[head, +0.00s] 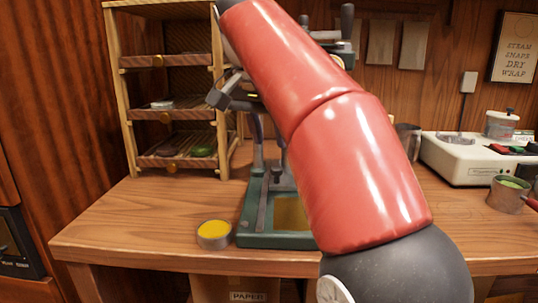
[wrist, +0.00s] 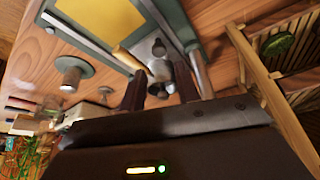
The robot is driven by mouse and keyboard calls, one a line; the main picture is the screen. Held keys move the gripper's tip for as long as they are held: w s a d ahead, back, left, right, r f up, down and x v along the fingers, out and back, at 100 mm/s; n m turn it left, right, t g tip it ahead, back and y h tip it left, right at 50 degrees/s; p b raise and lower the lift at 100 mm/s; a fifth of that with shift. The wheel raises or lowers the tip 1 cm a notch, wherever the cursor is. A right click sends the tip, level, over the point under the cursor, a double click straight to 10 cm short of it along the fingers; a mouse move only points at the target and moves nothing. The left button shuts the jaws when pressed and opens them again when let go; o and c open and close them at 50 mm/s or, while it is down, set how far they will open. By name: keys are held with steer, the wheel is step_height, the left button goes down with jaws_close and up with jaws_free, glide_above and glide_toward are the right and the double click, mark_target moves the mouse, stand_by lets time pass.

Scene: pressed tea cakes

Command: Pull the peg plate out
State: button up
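The green press (head: 262,238) stands on the bench, its upper part largely hidden behind my red arm in the head view. Its green frame and yellowish bed (wrist: 105,18) fill the top of the wrist view. I cannot make out the peg plate for certain in either view. My gripper (wrist: 160,88) shows two dark fingers spread apart, so it looks open. Grey metal parts (wrist: 158,48) and a small wooden handle (wrist: 130,58) of the press show beyond and between the fingers; I cannot tell whether they touch.
A tin with yellow contents (head: 214,234) stands left of the press base. A wooden shelf rack (head: 130,100) stands behind left. A white device (head: 470,160) and a green-filled pot (head: 508,192) stand at right. The front left bench (head: 120,235) is clear.

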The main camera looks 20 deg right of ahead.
mark_target(276, 168)
steer(key=b+x, duration=0.2)
steer(key=x, duration=0.5)
steer(key=shift+d+f, duration=0.1)
steer(key=shift+f, duration=0.15)
jaws_close()
